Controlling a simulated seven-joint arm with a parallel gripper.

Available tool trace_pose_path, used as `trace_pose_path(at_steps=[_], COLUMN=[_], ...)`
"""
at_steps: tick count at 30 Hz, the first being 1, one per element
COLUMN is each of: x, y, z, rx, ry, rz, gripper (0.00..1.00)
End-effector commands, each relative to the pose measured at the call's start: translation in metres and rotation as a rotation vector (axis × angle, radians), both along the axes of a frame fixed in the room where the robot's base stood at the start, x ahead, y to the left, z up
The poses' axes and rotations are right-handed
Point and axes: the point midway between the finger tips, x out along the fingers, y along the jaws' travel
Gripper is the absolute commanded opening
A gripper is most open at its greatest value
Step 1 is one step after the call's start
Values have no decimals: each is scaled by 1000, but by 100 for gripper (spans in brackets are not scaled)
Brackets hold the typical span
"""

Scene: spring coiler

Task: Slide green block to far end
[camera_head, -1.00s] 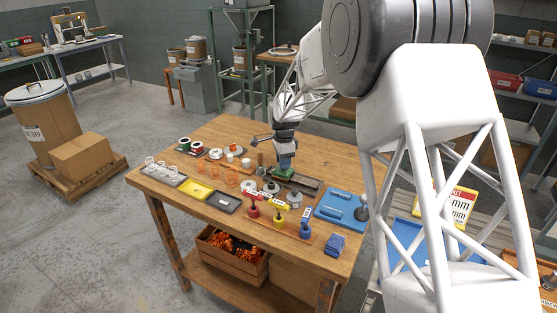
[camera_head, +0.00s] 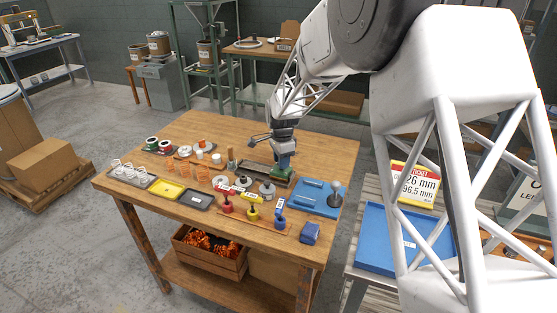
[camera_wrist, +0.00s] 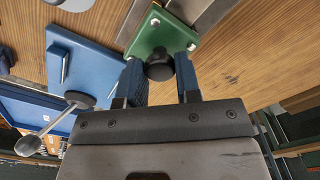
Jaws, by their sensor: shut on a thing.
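The green block (camera_wrist: 152,31) has a black knob (camera_wrist: 159,67) on it, and the blue fingers of my gripper (camera_wrist: 158,60) are shut on that knob, one on each side. In the head view my gripper (camera_head: 284,158) points down over the green block (camera_head: 281,172). The block sits on a dark metal rail (camera_head: 252,168), close to the rail's right end in that view. In the wrist view the grey rail (camera_wrist: 203,17) runs off past the block at the top. My fingers partly hide the block in the head view.
A blue plate fixture (camera_head: 314,198) with a ball-ended lever (camera_head: 336,188) stands just right of the rail. Red, yellow and blue handled tools (camera_head: 252,213) stand in front. Trays, spools and small cups fill the table's left. The table's back is mostly clear.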

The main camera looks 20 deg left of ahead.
Motion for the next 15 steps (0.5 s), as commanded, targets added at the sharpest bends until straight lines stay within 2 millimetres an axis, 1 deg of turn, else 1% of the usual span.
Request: trace_pose_path(at_steps=[1,2,3,7,8,15], x=[1,1,1,0,0,0], y=[-5,-5,-5,-4,-4,-3], z=[0,0,0,0,0,0], rx=[-4,-4,-4,-4,-4,-3], ry=[2,3,3,3,3,3], rz=[-3,-3,-3,-3,-3,-2], gripper=[0,0,34,54,57,57])
